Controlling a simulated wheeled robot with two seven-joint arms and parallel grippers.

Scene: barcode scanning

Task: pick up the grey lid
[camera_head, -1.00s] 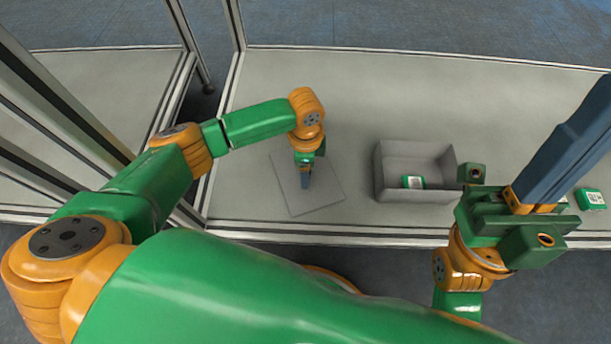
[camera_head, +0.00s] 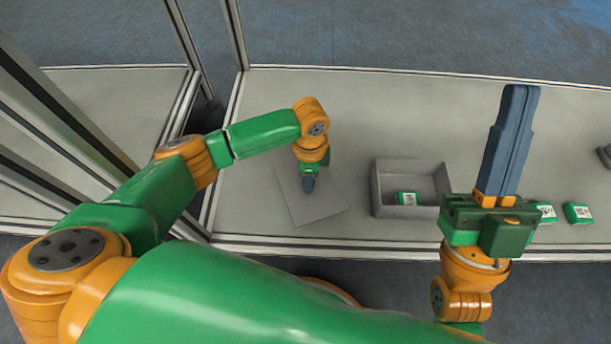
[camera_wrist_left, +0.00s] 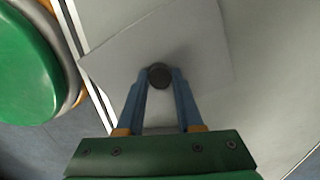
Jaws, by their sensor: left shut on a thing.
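The grey lid (camera_head: 330,206) is a flat square plate at the left part of the table, left of the grey box. My left gripper (camera_head: 308,185) points down at its middle from above. In the left wrist view, the fingers (camera_wrist_left: 160,85) are shut on the dark round knob (camera_wrist_left: 159,75) of the lid, whose plate (camera_wrist_left: 200,45) spreads flat behind them. I cannot tell whether the lid touches the table. My right gripper (camera_head: 518,90) points up at the right, its long blue-grey fingers together, with nothing seen between them.
The open grey box (camera_head: 378,190) holds a green package with a white label (camera_head: 407,199). Two more green packages (camera_head: 545,212) (camera_head: 578,213) lie to the right. A dark object (camera_head: 605,155) is cut off at the right edge. The table behind the lid and box is clear.

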